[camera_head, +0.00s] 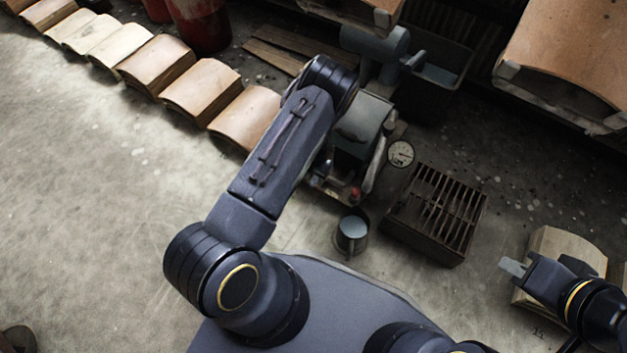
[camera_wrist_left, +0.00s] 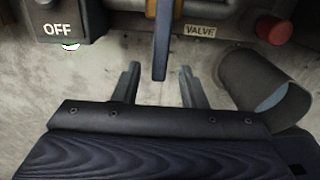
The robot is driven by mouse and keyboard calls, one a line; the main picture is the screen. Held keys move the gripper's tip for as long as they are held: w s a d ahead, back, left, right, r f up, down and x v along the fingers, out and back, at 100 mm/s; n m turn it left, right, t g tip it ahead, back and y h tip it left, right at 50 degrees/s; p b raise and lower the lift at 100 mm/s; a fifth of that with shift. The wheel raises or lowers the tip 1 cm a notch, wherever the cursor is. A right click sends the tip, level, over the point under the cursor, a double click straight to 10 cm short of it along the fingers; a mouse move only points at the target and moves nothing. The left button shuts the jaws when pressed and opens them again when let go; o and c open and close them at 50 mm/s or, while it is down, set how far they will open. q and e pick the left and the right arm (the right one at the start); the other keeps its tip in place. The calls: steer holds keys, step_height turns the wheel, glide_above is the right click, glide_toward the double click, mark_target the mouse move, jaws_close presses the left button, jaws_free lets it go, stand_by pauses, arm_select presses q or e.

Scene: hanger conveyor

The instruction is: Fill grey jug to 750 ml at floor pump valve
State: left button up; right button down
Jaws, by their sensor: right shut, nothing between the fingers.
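The grey jug (camera_head: 352,243) stands upright on the floor beside the pump, with pale blue liquid inside; its level mark cannot be read. It also shows in the left wrist view (camera_wrist_left: 245,82), right of my fingers. The floor pump (camera_head: 357,130) is partly hidden by my left arm. In the left wrist view, a blue valve lever (camera_wrist_left: 162,40) hangs below a pipe, near the VALVE label (camera_wrist_left: 199,31). My left gripper (camera_wrist_left: 158,80) is open, with the lever's lower end between its fingers and gaps on both sides. My right gripper (camera_head: 512,268) is shut and empty, at the right.
A dark slatted grate (camera_head: 435,210) lies right of the jug, with a round gauge (camera_head: 401,153) behind it. An OFF sign (camera_wrist_left: 58,28) and a red knob (camera_wrist_left: 275,28) flank the valve.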

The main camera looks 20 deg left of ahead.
arm_select(q)
steer(key=shift+f, duration=0.9)
steer(key=shift+c, duration=0.5)
jaws_close()
steer(key=shift+d+n+p, duration=0.35)
steer(key=shift+d+n, duration=0.25)
steer(key=shift+n, duration=0.45)
steer(key=shift+d+n+p, duration=0.3)
steer(key=shift+d+n, duration=0.25)
steer(key=shift+n, duration=0.5)
